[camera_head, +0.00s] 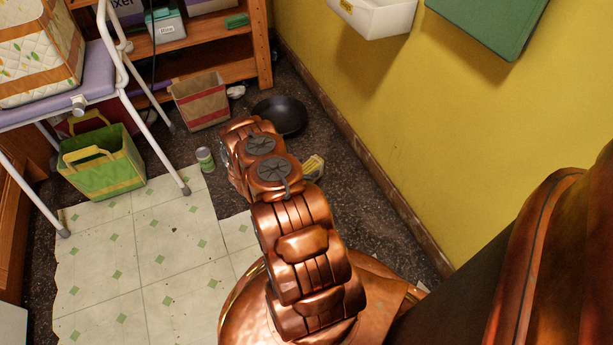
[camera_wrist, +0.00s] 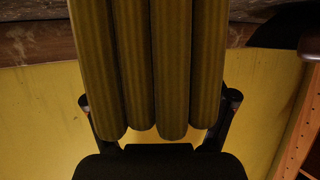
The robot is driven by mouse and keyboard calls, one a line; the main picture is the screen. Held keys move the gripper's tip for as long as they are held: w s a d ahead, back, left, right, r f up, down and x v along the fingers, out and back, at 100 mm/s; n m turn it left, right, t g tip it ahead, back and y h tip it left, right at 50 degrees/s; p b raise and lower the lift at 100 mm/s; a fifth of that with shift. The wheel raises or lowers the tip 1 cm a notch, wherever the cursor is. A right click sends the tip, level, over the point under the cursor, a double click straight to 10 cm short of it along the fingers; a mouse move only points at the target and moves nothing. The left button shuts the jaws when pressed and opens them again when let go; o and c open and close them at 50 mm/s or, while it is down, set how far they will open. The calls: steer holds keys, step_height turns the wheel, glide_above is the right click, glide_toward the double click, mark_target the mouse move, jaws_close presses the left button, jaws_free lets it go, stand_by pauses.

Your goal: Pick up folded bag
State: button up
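An olive-yellow bundle (camera_wrist: 158,65) of several long, finely ribbed folds fills the upper middle of the wrist view; it looks like the folded bag, but I cannot be sure. It runs from the top edge down to my gripper (camera_wrist: 160,118). The black finger links show on both sides of it, spread apart, and the black palm is below. The bundle hides the fingertips, so I cannot tell whether they press on it. In the head view my copper arm hides the gripper. A small yellow-and-white thing (camera_head: 313,167) shows just right of the wrist, partly hidden.
A black pan (camera_head: 281,116) lies by the yellow wall (camera_head: 400,120). A brown-and-red paper bag (camera_head: 201,101) stands before the wooden shelf (camera_head: 262,45). A green can (camera_head: 205,159) and a green bag (camera_head: 103,162) stand left. The tiled floor at lower left is clear.

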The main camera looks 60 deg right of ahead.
steer(key=c, duration=1.2)
steer(key=shift+c, duration=0.2)
